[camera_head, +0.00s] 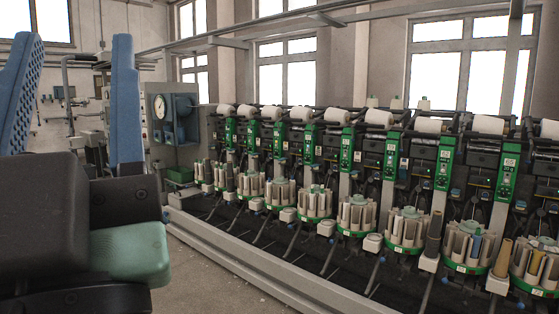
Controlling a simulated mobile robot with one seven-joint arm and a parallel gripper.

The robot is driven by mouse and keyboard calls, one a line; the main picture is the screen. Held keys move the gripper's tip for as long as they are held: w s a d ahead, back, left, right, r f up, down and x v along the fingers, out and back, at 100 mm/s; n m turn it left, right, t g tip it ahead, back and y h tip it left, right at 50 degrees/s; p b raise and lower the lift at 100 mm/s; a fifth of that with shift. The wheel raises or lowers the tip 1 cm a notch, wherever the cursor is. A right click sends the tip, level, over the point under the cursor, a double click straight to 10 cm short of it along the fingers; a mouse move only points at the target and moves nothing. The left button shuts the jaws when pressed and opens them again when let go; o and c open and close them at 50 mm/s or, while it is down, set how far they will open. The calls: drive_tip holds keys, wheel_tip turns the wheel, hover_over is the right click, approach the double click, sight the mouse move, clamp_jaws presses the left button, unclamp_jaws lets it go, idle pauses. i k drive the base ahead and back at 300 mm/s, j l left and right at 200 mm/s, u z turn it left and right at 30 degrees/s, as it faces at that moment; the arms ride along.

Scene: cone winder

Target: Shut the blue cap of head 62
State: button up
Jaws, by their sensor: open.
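My gripper (76,42) is large in the left foreground, with its two blue fingers pointing up and wide apart. Nothing is between them. It is well in front of the winding machine (240,260) and touches none of its heads. The heads stand in a long row, each with a green panel, such as one at the right (508,165) and one beside it (445,162). The number plates are too small to read, so I cannot tell which is head 62. I cannot make out a blue cap on any head.
Round bobbin magazines with green rims, such as one near the right (466,268), stick out along the front. White yarn cones (429,125) lie along the top. A grey cabinet with a gauge (172,120) stands at the far end. The floor (205,290) before the machine is clear.

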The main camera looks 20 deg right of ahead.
sight(403, 171)
drive_tip(key=i+l+z, duration=0.25)
drive_tip(key=l+z, duration=0.15)
drive_tip(key=l, duration=0.2)
drive_tip(key=i+l+z, duration=0.35)
drive_tip(key=l, duration=0.15)
drive_tip(key=i+l+z, duration=0.4)
drive_tip(key=i+l, duration=0.8)
drive_tip(key=i, duration=0.2)
